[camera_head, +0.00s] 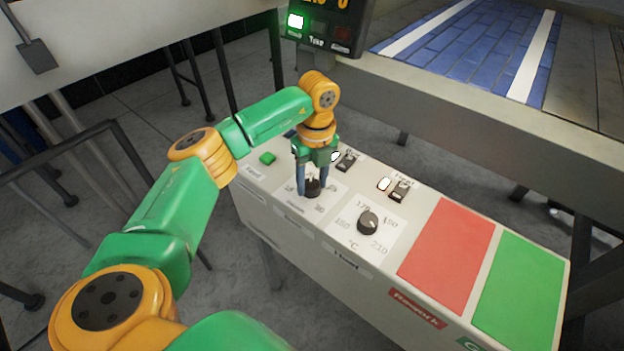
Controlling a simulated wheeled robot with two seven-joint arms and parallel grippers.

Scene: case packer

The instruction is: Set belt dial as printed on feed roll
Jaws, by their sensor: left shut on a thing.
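The control panel (402,285) is a pale box with dials, switches and coloured areas. My left gripper (313,187) points down and is shut on the small black belt dial (313,186) at the panel's left part. Its fingers hide much of the dial and its pointer; numbers on the white scale around it are only partly visible. A second black dial (368,223), with a °C scale around it, stands to the right and is free. I cannot make out a feed roll. My right gripper is not in view.
A green button (268,158) sits left of the held dial. Two black switches (346,161) (399,190) stand behind the dials. Red (447,255) and green (519,293) areas cover the panel's right. A dark display (325,25) and a blue belt (470,45) lie behind.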

